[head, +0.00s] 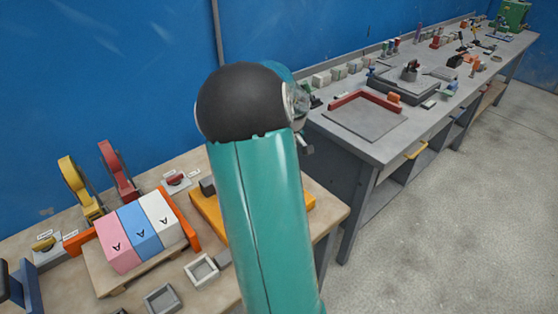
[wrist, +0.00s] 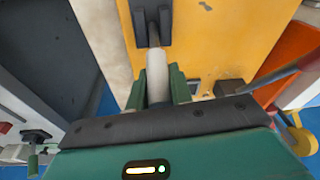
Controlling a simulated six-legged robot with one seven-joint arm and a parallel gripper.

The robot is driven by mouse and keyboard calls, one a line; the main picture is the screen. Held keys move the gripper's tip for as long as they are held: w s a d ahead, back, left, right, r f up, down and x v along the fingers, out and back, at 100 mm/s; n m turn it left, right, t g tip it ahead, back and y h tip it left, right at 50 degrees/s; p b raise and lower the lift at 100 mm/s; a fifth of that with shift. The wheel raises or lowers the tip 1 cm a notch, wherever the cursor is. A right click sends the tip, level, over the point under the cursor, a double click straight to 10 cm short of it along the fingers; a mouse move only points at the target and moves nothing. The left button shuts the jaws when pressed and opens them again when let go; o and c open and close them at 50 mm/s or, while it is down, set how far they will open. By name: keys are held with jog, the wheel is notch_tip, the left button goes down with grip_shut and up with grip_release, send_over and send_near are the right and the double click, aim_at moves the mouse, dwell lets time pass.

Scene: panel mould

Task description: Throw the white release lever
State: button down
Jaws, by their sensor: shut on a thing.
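The white release lever (wrist: 157,72) is a pale rod in the middle of the wrist view. It runs up to a dark bracket (wrist: 151,22) on a yellow-orange panel (wrist: 215,35). My gripper (wrist: 158,86) has its two green fingers on either side of the rod and is shut on it. The rod's near end is hidden behind my gripper's dark front edge. In the head view the yellow panel (head: 207,213) shows partly beside my teal arm, which hides the lever and my gripper.
Pink (head: 118,243), blue (head: 140,230) and white (head: 162,219) blocks stand on a wooden board left of my arm, between orange end plates. Small grey frames (head: 201,270) lie in front. Yellow (head: 78,187) and red (head: 118,171) arched parts stand behind. A cluttered grey bench is at right.

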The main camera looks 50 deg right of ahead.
jog(key=s+t, duration=0.2)
jog(key=s+t+h, duration=0.1)
jog(key=t, duration=0.1)
jog(key=shift+s+a+r, duration=0.3)
jog(key=shift+a, duration=0.05)
jog(key=shift+s+a+f+t+h, duration=0.1)
jog(key=shift+s+t+h, duration=0.05)
jog(key=shift+s+t, duration=0.4)
jog(key=shift+s+a+f+t+h, duration=0.15)
jog(key=shift+s+t, duration=0.25)
jog(key=shift+t, duration=0.4)
jog(key=shift+s+a+f+t+h, duration=0.1)
jog(key=shift+s+t, duration=0.35)
jog(key=shift+t, duration=0.2)
jog(key=c, duration=1.3)
grip_release()
jog(key=shift+o, duration=0.2)
jog(key=v, duration=1.3)
jog(key=shift+s+r, duration=0.25)
jog(key=shift+s, duration=0.1)
